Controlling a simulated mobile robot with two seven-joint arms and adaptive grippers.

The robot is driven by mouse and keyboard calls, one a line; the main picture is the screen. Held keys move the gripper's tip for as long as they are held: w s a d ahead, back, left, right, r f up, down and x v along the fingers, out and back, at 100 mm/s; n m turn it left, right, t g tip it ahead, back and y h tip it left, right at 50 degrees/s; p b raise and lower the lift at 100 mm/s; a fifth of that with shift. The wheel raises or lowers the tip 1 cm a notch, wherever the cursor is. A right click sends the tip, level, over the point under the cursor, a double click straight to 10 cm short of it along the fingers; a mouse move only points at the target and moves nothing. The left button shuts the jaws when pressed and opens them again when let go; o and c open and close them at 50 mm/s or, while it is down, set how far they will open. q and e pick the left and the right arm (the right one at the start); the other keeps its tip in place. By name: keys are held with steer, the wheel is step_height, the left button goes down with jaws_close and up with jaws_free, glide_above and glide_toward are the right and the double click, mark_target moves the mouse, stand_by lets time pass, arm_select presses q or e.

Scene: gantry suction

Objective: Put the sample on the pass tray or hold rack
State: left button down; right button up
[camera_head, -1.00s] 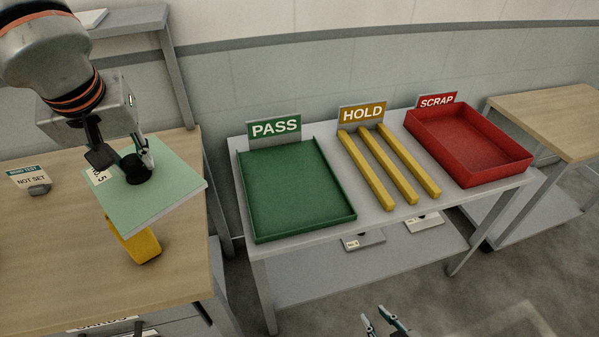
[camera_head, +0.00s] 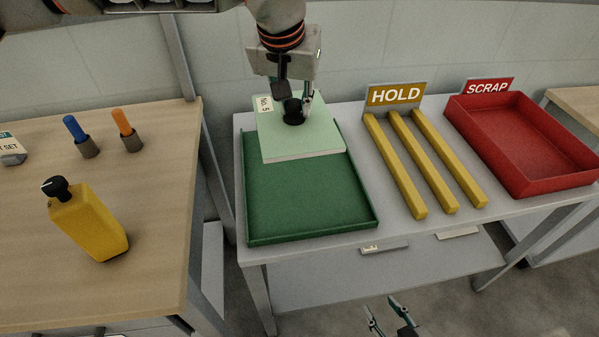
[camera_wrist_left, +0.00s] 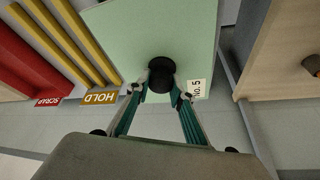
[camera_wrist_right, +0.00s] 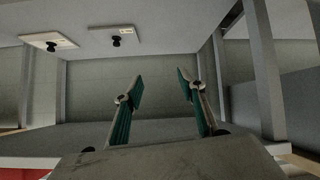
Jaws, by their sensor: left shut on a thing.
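The sample is a pale green square plate (camera_head: 318,142) with a black knob and a "No. 5" label; it also shows in the left wrist view (camera_wrist_left: 185,30). My left gripper (camera_head: 298,110) is shut on the black knob (camera_wrist_left: 161,76) and holds the plate over the back part of the green pass tray (camera_head: 310,215). I cannot tell whether the plate touches the tray. The PASS sign is hidden behind the plate and gripper. The hold rack of yellow bars (camera_head: 425,165) is to the right. My right gripper (camera_wrist_right: 158,92) is open and empty, low in front of the table.
A red scrap bin (camera_head: 525,150) stands right of the rack. On the wooden bench at left are a yellow bottle (camera_head: 90,225) and blue and orange handled tools in holders (camera_head: 127,135). Labelled plates with knobs (camera_wrist_right: 116,35) show at the grey table in the right wrist view.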

arm_select(q)
steer(key=shift+w+d+f, duration=0.1)
steer(key=shift+d+f, duration=0.1)
steer(key=shift+d, duration=0.55)
steer(key=shift+d+f, duration=0.25)
step_height(320, 180, down, 15)
steer(key=shift+w+f+b, duration=0.1)
steer(key=shift+f+b, duration=0.1)
steer(key=shift+b, duration=0.45)
steer(key=shift+f, duration=2.1)
arm_select(e)
steer(key=shift+w+d+f, duration=0.3)
steer(key=shift+w+f, duration=0.1)
steer(key=shift+w, duration=0.1)
steer(key=shift+s, duration=0.1)
arm_select(q)
steer(key=shift+f, duration=0.15)
steer(key=c, duration=1.8)
jaws_free()
steer(key=shift+o, duration=0.2)
arm_select(e)
steer(key=shift+s+f, duration=0.1)
steer(key=shift+s, duration=0.05)
